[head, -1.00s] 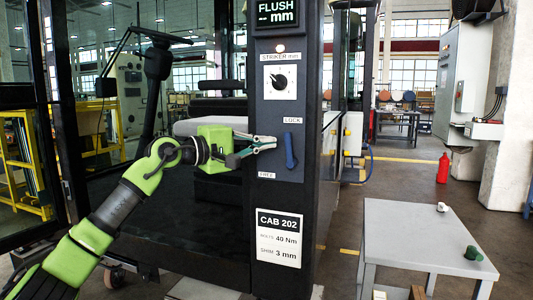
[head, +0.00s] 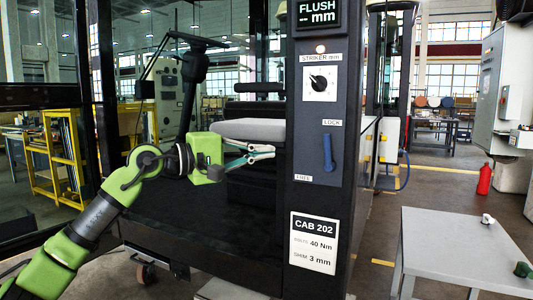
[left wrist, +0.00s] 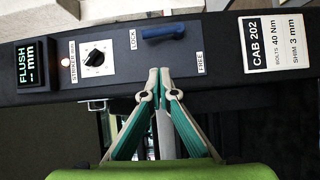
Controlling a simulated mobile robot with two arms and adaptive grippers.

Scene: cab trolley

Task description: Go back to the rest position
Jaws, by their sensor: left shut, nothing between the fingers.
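My left gripper (head: 272,152) is shut and empty, just left of the dark cab post (head: 308,200) in the head view. In the left wrist view its fingertips (left wrist: 159,70) meet in front of the panel, below the blue lock lever (left wrist: 163,32). The blue lever (head: 328,153) stands upright in the head view, between the LOCK and FREE labels, apart from the fingers. My right gripper shows in no frame.
The post carries a striker knob (head: 319,83), a FLUSH mm display (head: 318,13) and a CAB 202 sign (head: 313,243). A grey table (head: 440,245) with small white and green items stands at right. A red bottle (head: 484,179) is on the floor behind.

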